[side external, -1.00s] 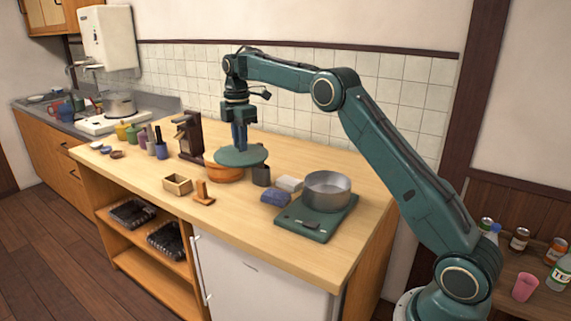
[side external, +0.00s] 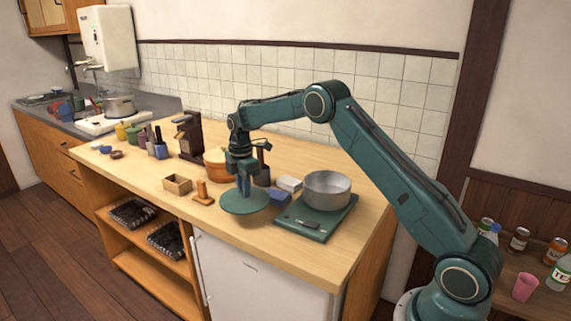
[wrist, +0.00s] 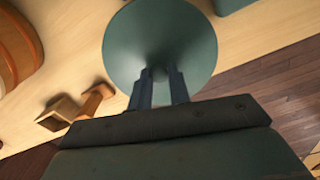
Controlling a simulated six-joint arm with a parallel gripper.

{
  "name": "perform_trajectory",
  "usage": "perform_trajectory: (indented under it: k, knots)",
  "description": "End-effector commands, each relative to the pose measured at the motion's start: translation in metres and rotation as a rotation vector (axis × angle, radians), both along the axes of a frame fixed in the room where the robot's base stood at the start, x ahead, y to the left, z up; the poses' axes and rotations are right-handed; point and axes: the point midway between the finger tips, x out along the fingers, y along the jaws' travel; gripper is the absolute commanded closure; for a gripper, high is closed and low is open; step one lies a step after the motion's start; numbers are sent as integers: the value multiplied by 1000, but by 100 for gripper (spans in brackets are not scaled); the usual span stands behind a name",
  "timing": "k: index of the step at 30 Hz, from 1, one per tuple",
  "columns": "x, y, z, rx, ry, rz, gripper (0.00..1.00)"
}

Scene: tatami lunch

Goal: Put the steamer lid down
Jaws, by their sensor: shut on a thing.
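The steamer lid (side external: 243,203) is a flat green-grey disc. My gripper (side external: 244,186) is shut on its knob from above. In the side view the lid is level, close over or on the wooden counter; I cannot tell if it touches. In the wrist view the lid (wrist: 160,35) fills the upper middle, with the fingers of my gripper (wrist: 159,82) closed around its centre. The orange-brown steamer pot (side external: 215,161) stands behind and to the left, partly hidden by my arm.
A green scale (side external: 315,226) with a metal pot (side external: 327,190) is right of the lid. A blue cloth-like block (side external: 281,198) is close by. A small wooden stand (side external: 203,193) and a wooden box (side external: 177,184) are to the left. The counter's front edge (side external: 245,239) is near.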

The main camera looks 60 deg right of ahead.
Motion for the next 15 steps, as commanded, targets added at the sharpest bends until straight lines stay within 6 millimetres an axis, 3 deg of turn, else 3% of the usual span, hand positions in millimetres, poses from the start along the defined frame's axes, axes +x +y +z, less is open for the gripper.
perform_trajectory:
  k: [9,15]
  knots:
    - [0,0,-7,0,1,0,100]
    - [0,0,-26,1,2,0,100]
